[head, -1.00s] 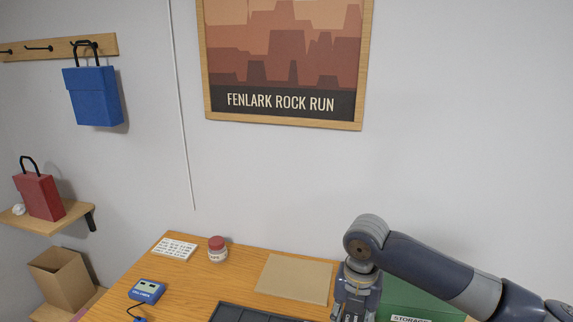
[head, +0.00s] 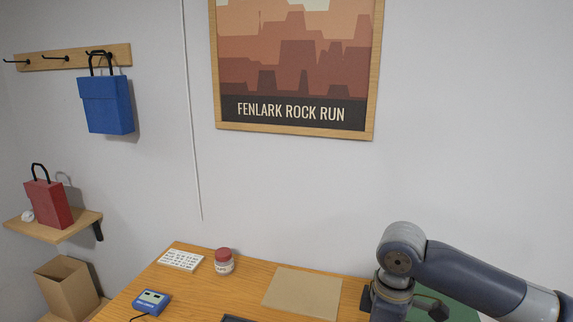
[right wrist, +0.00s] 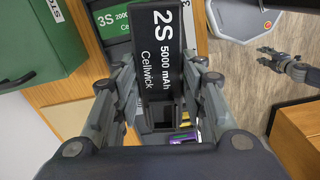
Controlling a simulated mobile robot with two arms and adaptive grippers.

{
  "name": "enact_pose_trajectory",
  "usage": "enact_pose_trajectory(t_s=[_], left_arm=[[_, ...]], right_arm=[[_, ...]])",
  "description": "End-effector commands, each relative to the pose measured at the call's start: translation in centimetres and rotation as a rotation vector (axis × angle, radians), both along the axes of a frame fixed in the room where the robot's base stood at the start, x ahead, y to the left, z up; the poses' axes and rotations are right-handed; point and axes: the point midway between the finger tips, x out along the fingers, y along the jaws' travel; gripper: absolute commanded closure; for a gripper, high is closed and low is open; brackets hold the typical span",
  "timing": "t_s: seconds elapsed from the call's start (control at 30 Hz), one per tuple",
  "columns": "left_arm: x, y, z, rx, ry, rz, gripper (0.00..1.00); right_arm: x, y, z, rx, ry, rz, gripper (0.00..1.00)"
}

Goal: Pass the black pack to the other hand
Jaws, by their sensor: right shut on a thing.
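The black pack (right wrist: 162,50), lettered 2S 5000 mAh Cellwick, is between the fingers of my right gripper (right wrist: 160,62) in the right wrist view. The gripper is shut on its two sides. In the head view my right arm reaches in from the right, and its gripper and the pack are cut off or hidden at the bottom edge. My left gripper (right wrist: 265,56) shows at the upper right of the right wrist view, fingers apart and empty, clear of the pack. It is not in the head view.
The wooden table (head: 190,290) holds a tan mat (head: 302,290), a red-lidded jar (head: 224,262), a blue charger (head: 151,302) and a white card (head: 180,260). A green storage box (right wrist: 40,40) and a green-labelled 3S pack (right wrist: 103,22) lie near the held pack.

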Motion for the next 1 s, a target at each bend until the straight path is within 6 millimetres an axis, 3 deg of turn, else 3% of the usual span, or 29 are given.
enact_pose_trajectory(t_s=[0.6,0.8,1.0], left_arm=[[0.0,0.0,-1.7,0.0,-0.001,0.0,0.6],[0.1,0.0,-1.9,0.0,-0.001,0.0,0.6],[0.1,0.0,-1.9,0.0,-0.001,0.0,0.6]], right_arm=[[-2.4,-1.4,0.8,-0.001,0.006,-0.955,0.95],[-2.8,-1.6,0.9,-0.003,0.008,-1.106,0.95],[-2.9,-1.6,1.0,-0.003,0.009,-1.143,0.95]])
